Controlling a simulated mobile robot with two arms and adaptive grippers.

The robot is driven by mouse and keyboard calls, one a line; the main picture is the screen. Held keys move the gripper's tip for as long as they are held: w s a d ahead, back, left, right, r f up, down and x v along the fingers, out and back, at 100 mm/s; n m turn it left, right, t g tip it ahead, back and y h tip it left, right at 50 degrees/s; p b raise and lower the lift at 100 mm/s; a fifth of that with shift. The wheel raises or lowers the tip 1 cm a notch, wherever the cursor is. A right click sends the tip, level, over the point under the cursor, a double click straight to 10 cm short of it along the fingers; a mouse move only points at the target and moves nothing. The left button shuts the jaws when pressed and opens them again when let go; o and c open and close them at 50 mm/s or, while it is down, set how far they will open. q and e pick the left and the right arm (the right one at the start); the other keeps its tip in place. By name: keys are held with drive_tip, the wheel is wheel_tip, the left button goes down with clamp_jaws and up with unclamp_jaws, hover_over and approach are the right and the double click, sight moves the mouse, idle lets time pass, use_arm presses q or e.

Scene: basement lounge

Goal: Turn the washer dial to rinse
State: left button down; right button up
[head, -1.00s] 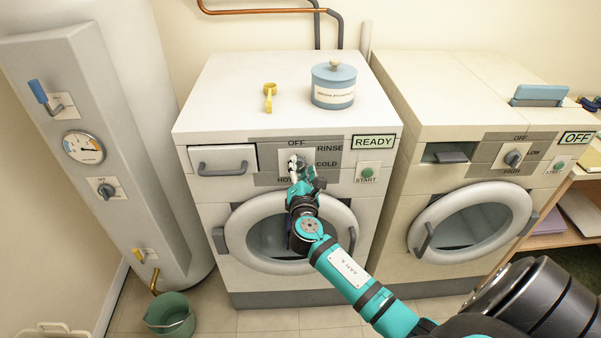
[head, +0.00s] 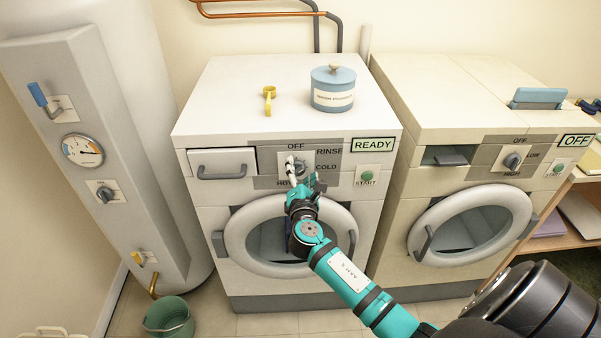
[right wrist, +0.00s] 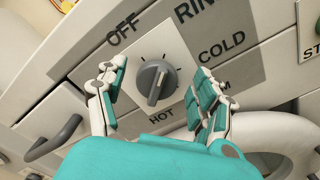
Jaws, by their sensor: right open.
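The washer (head: 250,95) is the left white machine, with a READY display. Its grey dial (right wrist: 155,82) sits on a pale square plate, with OFF, RINSE, COLD and HOT around it and a partly covered label at lower right. The dial's grip bar runs roughly up and down, its lower end near HOT; I cannot tell which end is the pointer. My right gripper (right wrist: 158,72) is open, its fingers on either side of the dial with visible gaps. In the head view the right gripper (head: 303,172) largely hides the dial. My left gripper is not in view.
A green START button (head: 367,173) is right of the dial; a drawer handle (head: 222,173) is to its left. A blue lidded tin (head: 333,88) and yellow scoop (head: 269,98) stand on the washer. A second machine (head: 450,95) adjoins on the right. A green bucket (head: 169,315) is on the floor.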

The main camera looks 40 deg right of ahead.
drive_tip(key=v, duration=1.2)
